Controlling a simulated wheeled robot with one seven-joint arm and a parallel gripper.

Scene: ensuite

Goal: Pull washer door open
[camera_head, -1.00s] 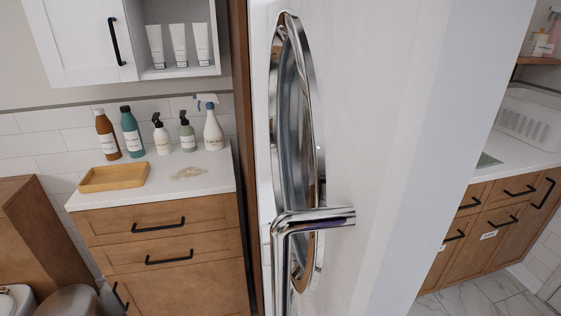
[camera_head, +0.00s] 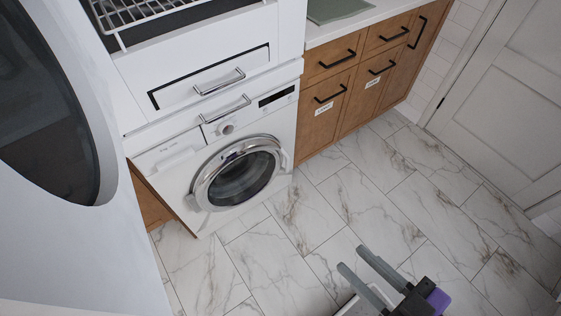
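The white washer (camera_head: 275,120) stands low at the middle left, under a white drawer unit. Its round door (camera_head: 240,175) has a chrome rim and dark glass, and looks closed against the front. A lighter part of the rim, perhaps the door's grip, shows at its lower left. My gripper (camera_head: 351,257) is at the bottom of the view, above the tiled floor, to the right of and apart from the door. Its two grey fingers are spread with nothing between them. The rest of my arm is mostly out of view.
A large white panel with a dark oval window (camera_head: 52,110) fills the left side. A drawer with a metal handle (camera_head: 220,82) and a wire rack (camera_head: 140,12) sit above the washer. Wooden cabinets (camera_head: 350,75) stand to its right. The marble-tiled floor (camera_head: 300,220) in front is clear.

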